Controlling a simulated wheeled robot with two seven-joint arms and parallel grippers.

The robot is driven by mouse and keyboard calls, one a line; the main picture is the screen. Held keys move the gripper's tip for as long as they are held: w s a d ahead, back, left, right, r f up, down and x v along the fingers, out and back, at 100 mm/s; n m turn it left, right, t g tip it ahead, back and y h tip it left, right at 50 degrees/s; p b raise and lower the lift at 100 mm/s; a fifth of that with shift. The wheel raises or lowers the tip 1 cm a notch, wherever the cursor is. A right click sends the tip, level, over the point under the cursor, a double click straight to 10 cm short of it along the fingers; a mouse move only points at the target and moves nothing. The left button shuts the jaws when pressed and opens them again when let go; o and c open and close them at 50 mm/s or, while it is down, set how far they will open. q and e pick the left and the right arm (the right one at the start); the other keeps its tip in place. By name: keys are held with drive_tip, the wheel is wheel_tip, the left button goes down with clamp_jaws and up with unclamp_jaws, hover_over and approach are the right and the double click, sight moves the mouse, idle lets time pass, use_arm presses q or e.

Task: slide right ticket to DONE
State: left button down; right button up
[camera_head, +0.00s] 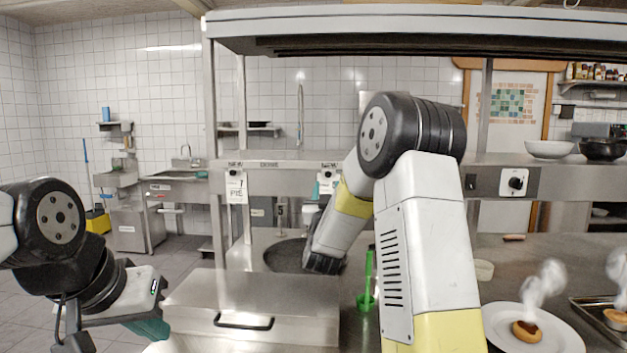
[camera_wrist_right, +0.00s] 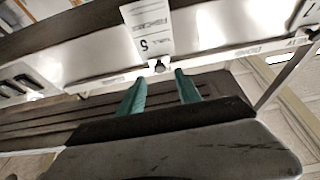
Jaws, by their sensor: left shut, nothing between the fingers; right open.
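The right ticket (camera_head: 326,184) hangs from the rail (camera_head: 290,168) at its right NEW label, partly hidden by my right arm in the head view. The right wrist view shows a white ticket (camera_wrist_right: 148,32) with print and a 5, and a small knob (camera_wrist_right: 159,67) at its clip. My right gripper (camera_wrist_right: 161,82) is open, its green fingertips either side of the knob's line and just short of it. I cannot tell whether they touch it. A DONE label (camera_head: 268,164) sits left of the right ticket. My left gripper (camera_head: 150,328) is shut and empty, low at the left.
The left ticket (camera_head: 237,188), reading 1 PIE, hangs under the left NEW label. A closed steel box (camera_head: 255,295) stands on the counter below. A green utensil (camera_head: 368,280) stands beside my right arm. A plate (camera_head: 500,325) with steaming food is at the right.

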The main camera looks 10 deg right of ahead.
sight(328, 175)
drive_tip(key=x, duration=0.5)
drive_tip(key=shift+w, duration=0.15)
clamp_jaws()
idle(1.3)
